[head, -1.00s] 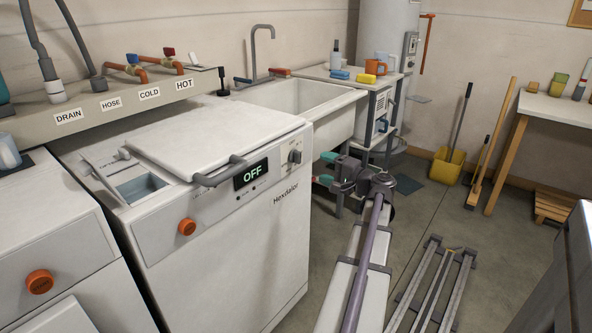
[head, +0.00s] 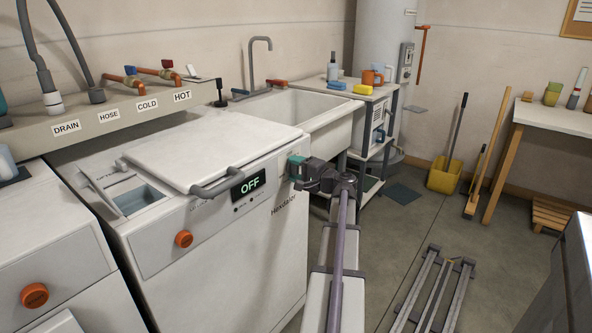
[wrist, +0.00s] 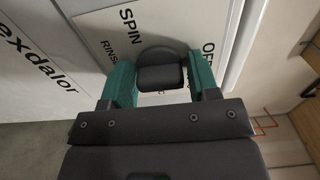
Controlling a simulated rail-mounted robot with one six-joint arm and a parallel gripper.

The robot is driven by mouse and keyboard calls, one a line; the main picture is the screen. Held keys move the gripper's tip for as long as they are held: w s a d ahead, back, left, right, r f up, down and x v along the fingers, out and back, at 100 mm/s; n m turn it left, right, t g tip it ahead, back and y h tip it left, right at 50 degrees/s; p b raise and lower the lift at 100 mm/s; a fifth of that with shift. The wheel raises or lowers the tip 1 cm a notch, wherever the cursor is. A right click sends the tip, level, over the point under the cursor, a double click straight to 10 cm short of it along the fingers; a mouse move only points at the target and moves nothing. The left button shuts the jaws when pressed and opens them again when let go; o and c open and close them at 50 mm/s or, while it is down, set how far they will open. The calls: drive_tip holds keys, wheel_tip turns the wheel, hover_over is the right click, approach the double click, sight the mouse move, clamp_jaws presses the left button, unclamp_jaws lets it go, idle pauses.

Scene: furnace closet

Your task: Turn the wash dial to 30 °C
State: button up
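The washing machine (head: 215,225) has a lit display (head: 251,184) reading OFF. In the wrist view, its dark dial (wrist: 160,72) lies between the two teal fingertips of my gripper (wrist: 162,85), one on each side. The fingers stand apart, and I cannot tell whether either touches the dial. Printed words SPIN, RINSE and a partly covered OFF surround the dial. In the head view, my gripper (head: 296,170) is at the right end of the machine's front panel and hides the dial.
The lid handle (head: 217,183) sticks out left of the display. An orange knob (head: 184,239) is lower on the front. A sink (head: 318,115) and a shelf unit (head: 372,125) stand behind my gripper. A slatted metal frame (head: 436,290) lies on the floor to the right.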

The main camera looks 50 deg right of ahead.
drive_tip(key=c, duration=0.6)
drive_tip(key=shift+o, duration=0.2)
drive_tip(key=shift+m, duration=0.3)
drive_tip(key=m, duration=0.4)
drive_tip(key=shift+m, duration=2.6)
